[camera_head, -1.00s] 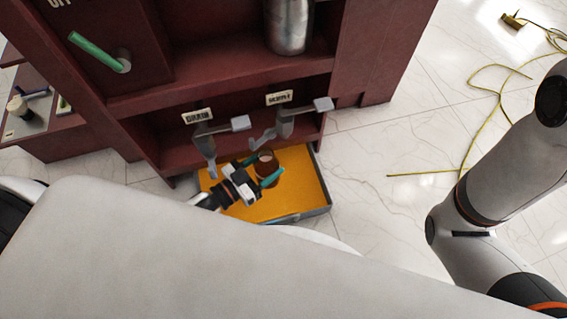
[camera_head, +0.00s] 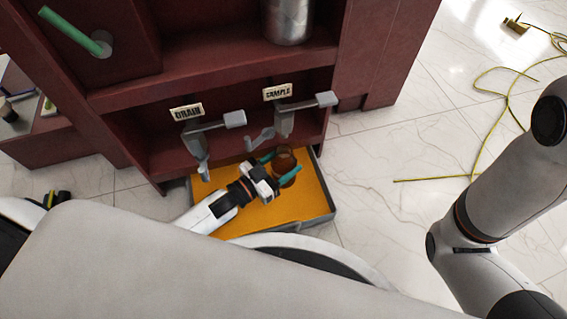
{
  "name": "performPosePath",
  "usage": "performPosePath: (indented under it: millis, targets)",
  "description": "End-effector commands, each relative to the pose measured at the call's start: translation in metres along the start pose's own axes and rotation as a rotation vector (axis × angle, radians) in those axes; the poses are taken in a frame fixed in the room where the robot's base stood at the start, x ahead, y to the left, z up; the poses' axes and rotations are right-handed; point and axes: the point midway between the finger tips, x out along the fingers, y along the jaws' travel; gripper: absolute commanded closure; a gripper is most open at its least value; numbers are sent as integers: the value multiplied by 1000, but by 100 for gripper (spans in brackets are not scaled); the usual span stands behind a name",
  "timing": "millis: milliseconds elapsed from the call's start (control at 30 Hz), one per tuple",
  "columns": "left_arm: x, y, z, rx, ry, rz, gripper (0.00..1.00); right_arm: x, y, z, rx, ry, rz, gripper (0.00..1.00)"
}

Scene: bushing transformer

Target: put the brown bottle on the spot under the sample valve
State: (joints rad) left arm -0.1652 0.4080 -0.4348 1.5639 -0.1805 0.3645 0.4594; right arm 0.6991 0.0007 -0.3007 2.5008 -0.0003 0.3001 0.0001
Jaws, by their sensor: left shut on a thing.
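The brown bottle (camera_head: 286,160) is upright over the yellow-orange tray floor, between the green-tipped fingers of my left gripper (camera_head: 277,168). The left gripper is shut on it. The sample valve (camera_head: 286,118) has a grey handle and spout and hangs under the SAMPLE label (camera_head: 277,92). The bottle is just in front of and below its spout, close to it. I cannot tell whether the bottle's base touches the tray. The marked spot is not visible. My right arm shows at the right edge; its gripper is out of view.
The drain valve (camera_head: 207,133) hangs left of the sample valve under the DRAIN label (camera_head: 187,112). The yellow-orange tray (camera_head: 317,214) has a raised grey rim. A grey cylinder (camera_head: 287,20) stands on the red shelf above. A yellow cable (camera_head: 440,180) lies on the floor at right.

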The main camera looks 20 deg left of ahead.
Motion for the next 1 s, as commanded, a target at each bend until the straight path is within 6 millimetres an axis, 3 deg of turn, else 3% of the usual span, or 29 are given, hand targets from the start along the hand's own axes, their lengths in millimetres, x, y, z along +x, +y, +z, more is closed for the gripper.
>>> performPosePath:
  millis: [133, 167, 200, 567, 667, 1000]
  targets:
    - [0, 0, -3, -1, -1, 0, 71, -1, 0, 1, 0, -1, 0, 100]
    - [0, 0, -4, -1, 1, 1, 41, -1, 0, 0, 0, -1, 0, 100]
    - [0, 0, -3, -1, 1, 0, 35, -1, 0, 0, 0, -1, 0, 100]
    - [-1, 0, 2, 0, 0, 0, 34, 2, 0, -1, 0, -1, 0, 100]
    - [-14, 0, 3, -2, 4, 0, 34, 11, -2, -4, 0, -1, 0, 100]
    - [-86, 0, 4, -2, 5, 1, 34, 45, -9, -16, -1, -1, 0, 100]
